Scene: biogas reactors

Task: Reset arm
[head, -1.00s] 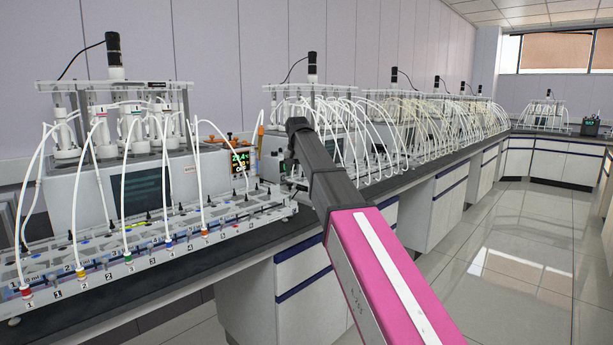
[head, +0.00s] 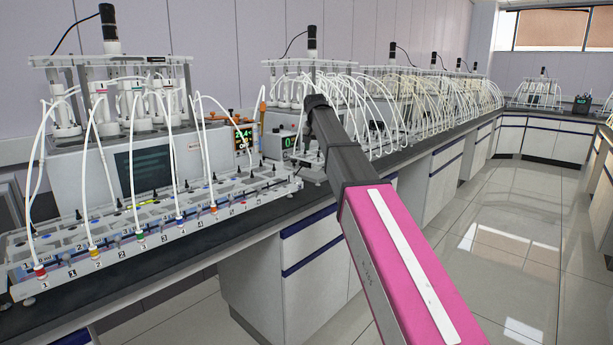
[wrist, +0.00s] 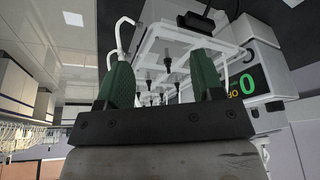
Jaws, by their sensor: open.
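My gripper (wrist: 163,72) shows in the wrist view as two dark green fingers on a black mount. The fingers stand well apart, with nothing seen held between them. Beyond them is a white reactor rack (wrist: 188,32) with several dark-tipped fittings. In the head view my arm reaches over the bench toward the second reactor station. The gripper's fingers cannot be made out there.
The near reactor unit (head: 72,160) and its tube rack (head: 125,262) stand on the dark bench (head: 215,250) at left. A green-digit display (head: 289,142) is just left of my arm. More tubed stations line the bench behind. The tiled floor (head: 500,235) at right is clear.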

